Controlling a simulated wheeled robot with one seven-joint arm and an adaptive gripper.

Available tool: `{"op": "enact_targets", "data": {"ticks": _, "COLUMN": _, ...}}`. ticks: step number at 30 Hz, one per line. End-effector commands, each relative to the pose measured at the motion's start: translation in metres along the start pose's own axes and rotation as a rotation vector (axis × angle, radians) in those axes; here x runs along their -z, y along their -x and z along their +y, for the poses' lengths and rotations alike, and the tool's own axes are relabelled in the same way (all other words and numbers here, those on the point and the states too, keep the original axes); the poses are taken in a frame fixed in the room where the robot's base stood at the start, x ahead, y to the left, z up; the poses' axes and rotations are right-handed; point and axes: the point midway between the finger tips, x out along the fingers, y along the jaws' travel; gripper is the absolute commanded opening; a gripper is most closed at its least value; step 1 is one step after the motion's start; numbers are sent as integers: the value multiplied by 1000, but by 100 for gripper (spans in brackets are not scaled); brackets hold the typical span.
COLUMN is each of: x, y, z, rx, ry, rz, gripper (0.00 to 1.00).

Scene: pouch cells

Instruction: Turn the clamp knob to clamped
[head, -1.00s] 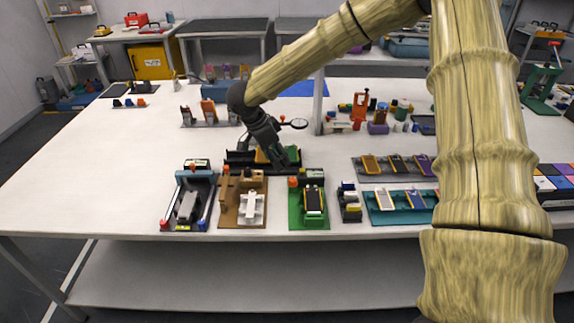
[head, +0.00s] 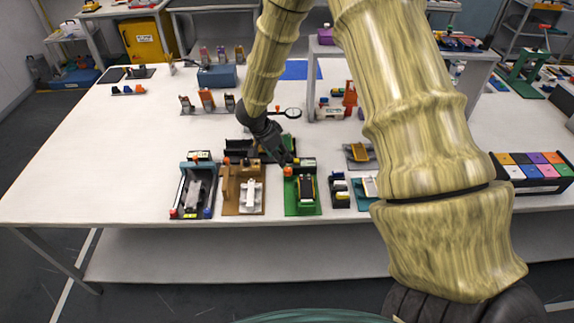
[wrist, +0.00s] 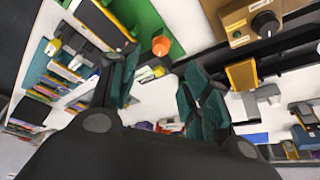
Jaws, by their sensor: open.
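A green fixture (head: 303,207) stands near the table's front edge, with a dark cell in its cradle. An orange knob (head: 288,171) sits at its back left corner; the knob also shows on the green board in the wrist view (wrist: 161,45). A brown fixture (head: 230,200) with a pale part stands to its left. In the wrist view a black knob (wrist: 265,22) with a white mark sits on a brown box. No readable label tells me which knob is the clamp knob. My gripper (head: 286,160) is open and empty, pointing down, close to the orange knob and apart from it.
A black-based fixture (head: 192,190) with blue and red ends stands further left. A black tray (head: 238,147) lies behind the brown fixture. A small dark holder (head: 339,190) is right of the green fixture.

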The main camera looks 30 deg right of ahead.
Motion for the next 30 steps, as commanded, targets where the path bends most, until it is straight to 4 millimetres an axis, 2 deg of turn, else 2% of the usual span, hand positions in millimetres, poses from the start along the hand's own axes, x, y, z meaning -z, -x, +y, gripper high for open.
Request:
{"op": "enact_targets", "data": {"ticks": 18, "x": 0, "y": -69, "z": 0, "rx": -1, "ry": 1, "rz": 1, "gripper": 48}}
{"op": "enact_targets", "data": {"ticks": 30, "x": 0, "y": -98, "z": 0, "rx": 0, "ry": -1, "rz": 1, "gripper": 48}}
